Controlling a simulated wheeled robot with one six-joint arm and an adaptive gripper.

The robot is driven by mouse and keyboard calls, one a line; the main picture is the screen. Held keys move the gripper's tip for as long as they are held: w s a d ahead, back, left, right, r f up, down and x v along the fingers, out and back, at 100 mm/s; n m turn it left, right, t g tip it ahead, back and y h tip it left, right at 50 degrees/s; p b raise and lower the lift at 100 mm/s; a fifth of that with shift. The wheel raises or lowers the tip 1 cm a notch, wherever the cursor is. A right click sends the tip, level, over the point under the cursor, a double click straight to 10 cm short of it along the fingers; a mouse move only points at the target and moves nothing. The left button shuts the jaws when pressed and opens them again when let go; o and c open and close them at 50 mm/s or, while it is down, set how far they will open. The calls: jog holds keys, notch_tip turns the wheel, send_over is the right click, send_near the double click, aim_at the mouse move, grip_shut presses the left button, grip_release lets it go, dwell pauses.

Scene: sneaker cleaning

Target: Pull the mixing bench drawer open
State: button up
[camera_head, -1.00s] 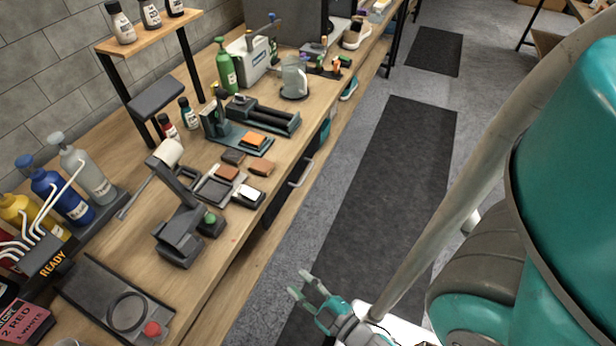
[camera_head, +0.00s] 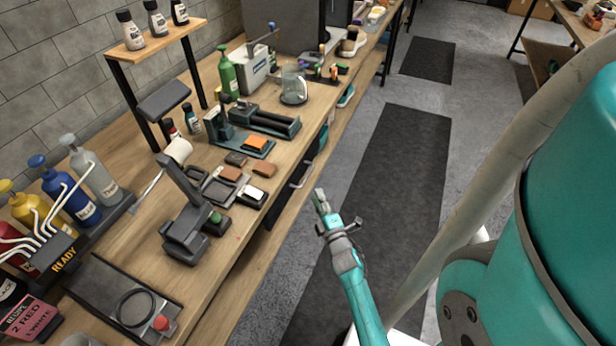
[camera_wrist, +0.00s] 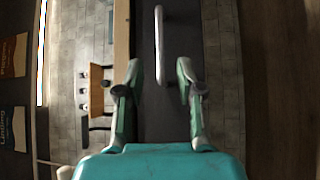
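The mixing bench (camera_head: 235,245) has a dark drawer front (camera_head: 284,195) under its top, with a pale bar handle (camera_head: 303,174). The drawer front looks flush with the bench. My gripper (camera_head: 320,195) is in front of the bench, just right of the handle and apart from it in the head view. In the wrist view the handle (camera_wrist: 159,40) lies straight ahead as a light bar, lined up between the two fingers of my gripper (camera_wrist: 159,68). The fingers are spread with nothing between them; how far the handle is from the tips is hard to tell.
The bench top holds a grey press-like device (camera_head: 190,215), a dark tray (camera_head: 125,295), several pump bottles (camera_head: 68,190) and a green bottle (camera_head: 227,72). The floor with its dark mat (camera_head: 400,170) is clear beside the bench.

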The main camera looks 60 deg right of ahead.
aim_at(307, 175)
jog(key=x, duration=1)
jog(key=shift+w+d+r, duration=0.1)
jog(key=shift+w, duration=0.05)
jog(key=shift+c, duration=0.2)
grip_shut()
